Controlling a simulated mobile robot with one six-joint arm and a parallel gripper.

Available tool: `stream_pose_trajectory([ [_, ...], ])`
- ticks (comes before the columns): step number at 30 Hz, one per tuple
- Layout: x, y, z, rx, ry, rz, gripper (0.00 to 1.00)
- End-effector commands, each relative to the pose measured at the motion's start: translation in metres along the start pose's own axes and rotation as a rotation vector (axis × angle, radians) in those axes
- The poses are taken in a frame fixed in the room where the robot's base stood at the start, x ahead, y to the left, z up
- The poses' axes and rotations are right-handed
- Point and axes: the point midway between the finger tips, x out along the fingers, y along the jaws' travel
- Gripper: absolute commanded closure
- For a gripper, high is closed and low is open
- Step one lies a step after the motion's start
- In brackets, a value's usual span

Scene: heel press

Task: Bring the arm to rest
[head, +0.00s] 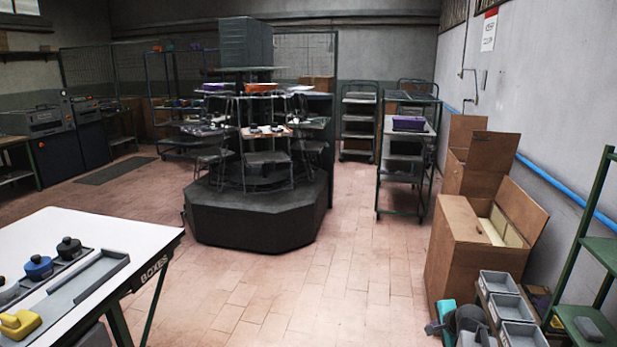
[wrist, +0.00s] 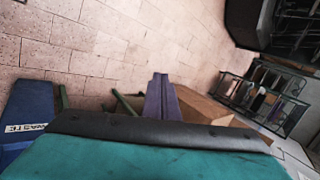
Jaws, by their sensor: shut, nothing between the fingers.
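My gripper (wrist: 160,80) shows in the wrist view as a dark purplish pair of fingers sticking out past the black edge of a teal surface. The fingers are together with nothing between them, and the gripper hangs in open air over the tiled floor. In the head view, a small teal and grey shape at the lower right seems to be part of my arm; I cannot make out the fingers there.
A white table (head: 60,230) marked BOXES stands at left with several pots and a grey tray (head: 90,277). A blue waste bin (wrist: 32,100) is nearby.

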Motion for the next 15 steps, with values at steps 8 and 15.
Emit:
stream_pose_trajectory([
  [8,0.051,0.083,0.083,-0.133,-0.103,0.154,1.00],
  [15,0.076,0.161,0.145,-0.261,-0.191,0.286,1.00],
])
